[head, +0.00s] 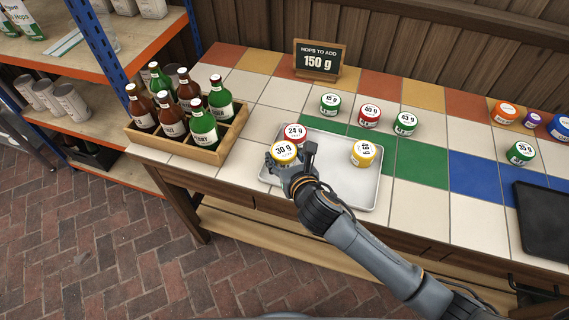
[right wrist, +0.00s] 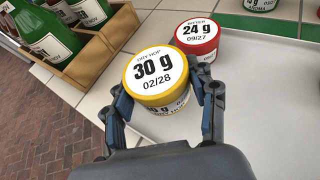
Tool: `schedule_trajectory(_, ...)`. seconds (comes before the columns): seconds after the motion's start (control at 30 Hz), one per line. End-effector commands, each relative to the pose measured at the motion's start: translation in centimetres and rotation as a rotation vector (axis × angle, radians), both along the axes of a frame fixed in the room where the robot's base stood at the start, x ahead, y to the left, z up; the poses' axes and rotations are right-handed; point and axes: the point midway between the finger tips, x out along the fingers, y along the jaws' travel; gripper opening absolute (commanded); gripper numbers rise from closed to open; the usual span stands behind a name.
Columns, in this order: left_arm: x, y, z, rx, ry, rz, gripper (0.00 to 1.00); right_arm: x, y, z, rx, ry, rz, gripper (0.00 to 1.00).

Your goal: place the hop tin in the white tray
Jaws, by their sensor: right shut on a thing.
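The hop tin, yellow with a white lid marked 30 g (head: 284,151), is between the fingers of my right gripper (head: 290,166), which is shut on it. In the right wrist view the tin (right wrist: 157,80) sits upright between the two fingers. The white tray (head: 352,187) lies on the tiled table under my right arm. The tin is at the tray's left side; I cannot tell whether it touches the tray. A red 24 g tin (head: 295,132) is just behind it, near the tray's back left corner. Another yellow tin (head: 366,152) is inside the tray at the right. My left gripper is not in view.
A wooden crate of bottles (head: 190,145) stands left of the tray. Several tins, including a green 15 g tin (head: 330,103), stand behind it. A sign reading 150 g (head: 319,60) is at the back. A black tray (head: 545,220) lies far right. The tray's middle is clear.

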Motion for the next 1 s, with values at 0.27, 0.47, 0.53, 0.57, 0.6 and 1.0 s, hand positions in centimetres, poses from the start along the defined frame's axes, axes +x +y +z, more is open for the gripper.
schedule_trajectory(0.27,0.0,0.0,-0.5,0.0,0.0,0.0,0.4,-0.1,0.0,-3.1,0.001,0.001,0.001,0.26)
schedule_trajectory(0.47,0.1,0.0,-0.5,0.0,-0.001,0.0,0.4,-0.1,0.0,-3.0,0.0,0.001,0.0,0.26)
schedule_trajectory(0.53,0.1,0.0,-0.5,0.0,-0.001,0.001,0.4,-0.1,0.0,-3.2,-0.001,0.001,0.0,0.26)
schedule_trajectory(0.57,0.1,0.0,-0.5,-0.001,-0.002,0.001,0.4,-0.1,0.0,-3.3,-0.001,0.001,0.0,0.26)
schedule_trajectory(0.6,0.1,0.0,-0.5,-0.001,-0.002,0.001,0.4,-0.1,0.0,-3.4,-0.001,0.001,0.0,0.26)
schedule_trajectory(1.0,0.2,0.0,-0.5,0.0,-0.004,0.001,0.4,-0.1,0.0,-3.3,-0.001,0.002,0.0,0.8)
